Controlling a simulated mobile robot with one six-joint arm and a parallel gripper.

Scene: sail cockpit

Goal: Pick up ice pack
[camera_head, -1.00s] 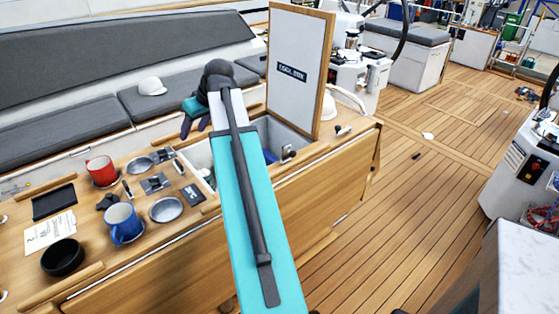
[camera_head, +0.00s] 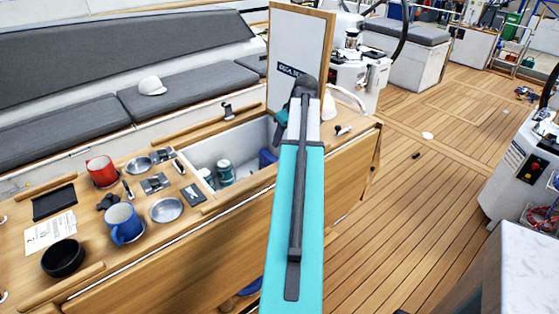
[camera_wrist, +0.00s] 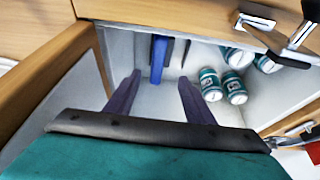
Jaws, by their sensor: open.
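A blue slab, which looks like the ice pack (camera_wrist: 158,58), stands on edge against the wall of the open cool box (camera_wrist: 101,84). It also shows in the head view (camera_head: 267,157), partly hidden by the box edge and my arm. In the wrist view my gripper (camera_wrist: 159,78) is open and empty, with its two fingers pointing into the box. The blue slab lies ahead of the gap between the fingertips. I see no contact with it. In the head view my arm mostly hides the fingers.
Several teal and white cans (camera_wrist: 236,87) lie and stand in the box beside the right finger. The raised cool box lid (camera_head: 300,45) stands just behind my arm. A red mug (camera_head: 101,171), a blue mug (camera_head: 122,223) and a black bowl (camera_head: 62,257) stand on the table.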

